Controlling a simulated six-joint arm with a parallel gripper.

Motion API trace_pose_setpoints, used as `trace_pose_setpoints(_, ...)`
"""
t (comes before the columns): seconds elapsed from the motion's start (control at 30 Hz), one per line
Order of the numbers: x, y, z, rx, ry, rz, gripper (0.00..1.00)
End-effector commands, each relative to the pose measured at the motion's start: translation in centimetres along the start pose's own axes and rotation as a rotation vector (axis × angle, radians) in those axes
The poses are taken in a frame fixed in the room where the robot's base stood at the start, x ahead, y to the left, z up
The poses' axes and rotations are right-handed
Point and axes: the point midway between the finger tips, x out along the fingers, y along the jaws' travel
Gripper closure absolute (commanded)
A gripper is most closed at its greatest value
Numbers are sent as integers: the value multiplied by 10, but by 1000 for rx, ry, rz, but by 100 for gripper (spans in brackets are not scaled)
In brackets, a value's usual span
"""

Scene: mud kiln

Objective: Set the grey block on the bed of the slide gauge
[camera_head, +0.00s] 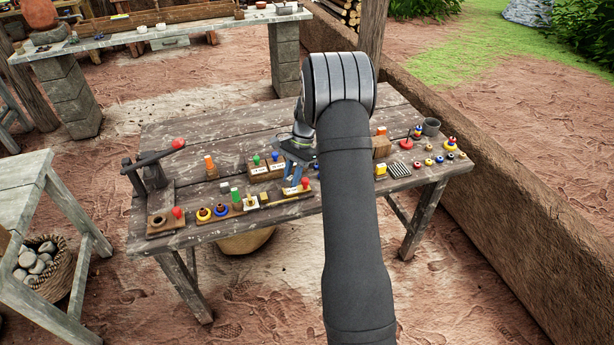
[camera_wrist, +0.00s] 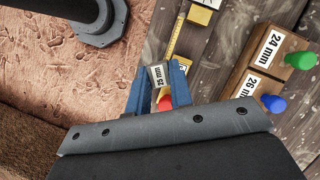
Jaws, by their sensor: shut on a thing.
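My gripper (camera_wrist: 159,92) is shut on a small grey block (camera_wrist: 158,74) in the wrist view. The block has a white label that seems to read 25 mm, and a blue finger stands on each side of it. The slide gauge (camera_wrist: 174,40) has a yellow scale, yellow end pieces and a red knob; it lies right beside and under the block. I cannot tell whether the block touches its bed. In the head view my gripper (camera_head: 296,183) points down over the gauge (camera_head: 280,199) near the table's front edge. The block is hard to make out there.
Wooden blocks labelled 24 mm (camera_wrist: 273,60) and 26 mm (camera_wrist: 258,92), with green and blue knobs, stand close to the right in the wrist view. A wooden board with rings (camera_head: 212,213) lies left of the gauge.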

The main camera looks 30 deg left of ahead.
Motion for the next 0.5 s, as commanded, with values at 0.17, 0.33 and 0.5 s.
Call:
trace_pose_setpoints(0.17, 4, -22, 15, 269, 1, -114, 100)
trace_pose_setpoints(0.33, 7, -37, 25, 443, 1, -186, 100)
trace_pose_setpoints(0.5, 7, -43, 28, 517, 2, -216, 100)
